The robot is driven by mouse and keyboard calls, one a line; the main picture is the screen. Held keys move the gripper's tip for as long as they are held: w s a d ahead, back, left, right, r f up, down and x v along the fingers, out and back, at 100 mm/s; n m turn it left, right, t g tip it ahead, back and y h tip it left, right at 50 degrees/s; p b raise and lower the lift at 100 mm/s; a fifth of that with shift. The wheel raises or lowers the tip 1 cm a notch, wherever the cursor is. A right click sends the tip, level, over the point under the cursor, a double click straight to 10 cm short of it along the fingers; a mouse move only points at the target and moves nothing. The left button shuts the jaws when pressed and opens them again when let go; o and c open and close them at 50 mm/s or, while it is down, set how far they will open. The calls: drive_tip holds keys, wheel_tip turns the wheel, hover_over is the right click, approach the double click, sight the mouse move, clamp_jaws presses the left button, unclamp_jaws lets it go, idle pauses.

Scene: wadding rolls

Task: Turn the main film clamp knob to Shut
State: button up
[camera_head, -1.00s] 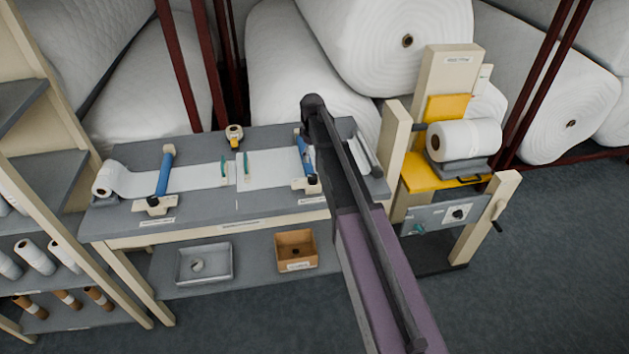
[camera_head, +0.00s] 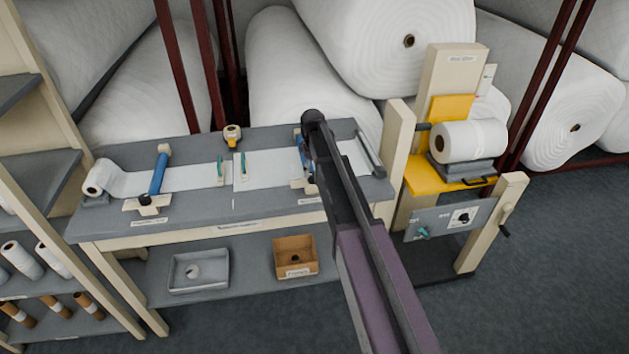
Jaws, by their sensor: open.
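I cannot read the small labels, so I cannot tell which knob is the main film clamp's. A blue bar clamp (camera_head: 158,174) lies across the white strip at the bench's left, with a dark knob (camera_head: 145,199) on its cream base. A second blue bar clamp at the right end of the strip is mostly hidden behind my arm. The machine at right has a grey panel (camera_head: 444,224) with a dark knob (camera_head: 464,216) on a white plate and a teal knob (camera_head: 423,232). My arm rises across the middle; my gripper does not show.
The grey bench (camera_head: 110,224) carries a tape dispenser (camera_head: 232,136) and two thin teal-edged tools. Its lower shelf holds a grey tray (camera_head: 198,271) and a brown box (camera_head: 295,256). The machine has a yellow platform (camera_head: 420,180) holding a white roll (camera_head: 470,141). Floor at lower right is clear.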

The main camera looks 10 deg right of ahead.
sight(313, 175)
drive_tip(key=shift+f+b, duration=1.2)
drive_tip(key=shift+f, duration=0.3)
